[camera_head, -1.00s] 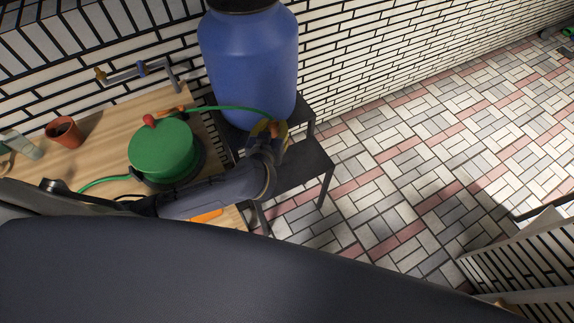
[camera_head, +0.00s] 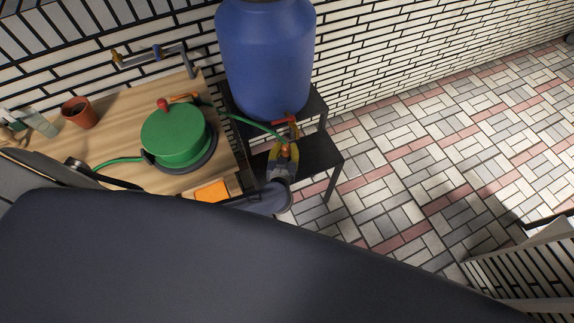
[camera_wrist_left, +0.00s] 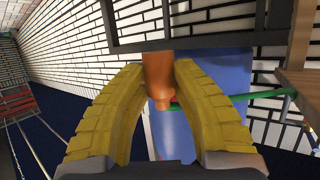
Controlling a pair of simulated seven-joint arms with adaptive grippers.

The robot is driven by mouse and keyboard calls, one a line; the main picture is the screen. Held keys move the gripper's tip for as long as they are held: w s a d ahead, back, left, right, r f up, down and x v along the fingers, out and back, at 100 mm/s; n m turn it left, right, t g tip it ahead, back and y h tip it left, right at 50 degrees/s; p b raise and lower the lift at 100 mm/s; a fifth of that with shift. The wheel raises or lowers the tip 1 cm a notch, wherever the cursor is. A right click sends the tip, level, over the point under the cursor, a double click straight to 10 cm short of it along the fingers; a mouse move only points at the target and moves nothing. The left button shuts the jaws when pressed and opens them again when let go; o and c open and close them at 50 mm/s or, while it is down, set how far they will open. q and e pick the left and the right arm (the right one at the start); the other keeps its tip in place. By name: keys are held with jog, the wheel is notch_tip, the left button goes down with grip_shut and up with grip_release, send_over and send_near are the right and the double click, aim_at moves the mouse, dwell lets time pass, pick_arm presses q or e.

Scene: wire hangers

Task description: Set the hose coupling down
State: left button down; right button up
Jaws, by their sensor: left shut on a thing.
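The orange hose coupling (camera_head: 285,149) is between the yellow fingers of my left gripper (camera_head: 284,156), which is shut on it in front of the blue barrel. In the left wrist view the coupling (camera_wrist_left: 159,78) sits between the fingertips (camera_wrist_left: 160,70). The green hose (camera_head: 256,124) runs from the green reel (camera_head: 173,138) on the wooden bench to the coupling. The gripper is over the dark stand's lower shelf; its exact height above it is hard to tell. My right gripper is not in view.
The blue barrel (camera_head: 264,60) with a red tap (camera_head: 285,119) stands on the dark stand (camera_head: 322,158). The wooden bench (camera_head: 111,129) holds a terracotta pot (camera_head: 79,112) and an orange block (camera_head: 211,191). A wall tap (camera_head: 150,56) is behind. The tiled floor (camera_head: 410,150) is open to the right.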

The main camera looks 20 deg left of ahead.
pick_arm(q)
notch_tip(320, 180, down, 13)
jog(key=shift+f, duration=0.1)
dwell(0.7)
jog(key=shift+f, duration=0.15)
jog(key=c, duration=1.1)
grip_release()
jog(key=shift+c, duration=0.2)
